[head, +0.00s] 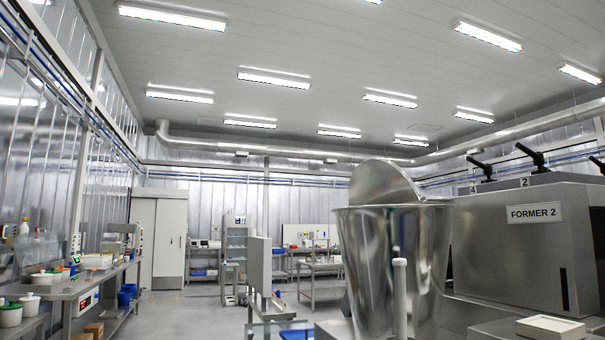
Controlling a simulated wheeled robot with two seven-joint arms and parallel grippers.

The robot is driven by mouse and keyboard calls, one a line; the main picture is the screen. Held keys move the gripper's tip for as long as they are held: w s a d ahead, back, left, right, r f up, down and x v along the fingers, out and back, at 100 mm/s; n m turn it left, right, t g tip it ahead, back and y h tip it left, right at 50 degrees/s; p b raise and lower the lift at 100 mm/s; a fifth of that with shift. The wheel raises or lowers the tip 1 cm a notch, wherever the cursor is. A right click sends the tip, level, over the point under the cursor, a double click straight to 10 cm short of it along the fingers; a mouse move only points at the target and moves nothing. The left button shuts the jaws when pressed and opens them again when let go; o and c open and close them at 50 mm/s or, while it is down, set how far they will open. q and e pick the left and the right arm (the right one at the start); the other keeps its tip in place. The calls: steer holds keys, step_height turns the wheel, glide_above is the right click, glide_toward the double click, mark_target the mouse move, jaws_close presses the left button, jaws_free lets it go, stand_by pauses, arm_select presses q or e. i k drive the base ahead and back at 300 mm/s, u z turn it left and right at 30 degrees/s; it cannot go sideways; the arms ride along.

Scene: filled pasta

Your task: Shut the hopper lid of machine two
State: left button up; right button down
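The machine labelled FORMER 2 (515,245) stands at the right. Its shiny metal hopper (370,265) is in front of it, right of the middle. The round hopper lid (384,184) stands tilted up at the hopper's rim, so the hopper is open. The inside of the hopper is hidden from this low angle. Neither of my grippers shows in the head view.
A pale upright post (400,298) stands just in front of the hopper. A white tray (551,328) lies at the lower right. A long steel bench (75,285) with tubs runs along the left wall. Open floor (185,318) lies between bench and machine.

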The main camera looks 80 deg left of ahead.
mark_target(374, 180)
steer(key=u, duration=2.3)
